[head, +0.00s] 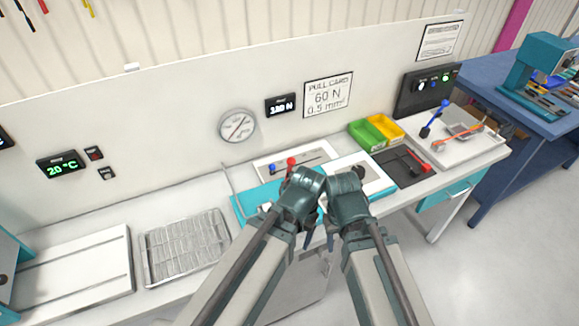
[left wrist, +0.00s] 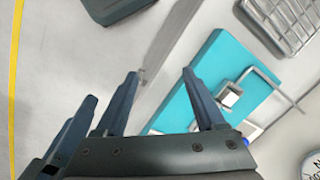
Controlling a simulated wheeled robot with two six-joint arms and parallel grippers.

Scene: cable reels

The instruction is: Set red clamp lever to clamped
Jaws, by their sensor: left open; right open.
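A red ball knob (head: 291,161) shows in the head view just above my left wrist, beside a blue knob (head: 272,168), at the white plate behind the teal fixture. It looks like the red clamp lever's end; its arm and pivot are hidden, so its position cannot be told. My left gripper is open; its fingers (left wrist: 160,73) show in the left wrist view beside the teal fixture plate (left wrist: 205,85), holding nothing. My right gripper (head: 330,238) is open and empty in front of the bench, mostly hidden by its own wrist. Both grippers are close together.
A metal block (left wrist: 230,97) and bent rod sit on the teal plate. Green (head: 366,135) and yellow (head: 385,127) bins and a dark tray (head: 393,171) stand to the right. A wire rack (head: 150,268) lies left. Open floor (left wrist: 45,60) lies before the bench.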

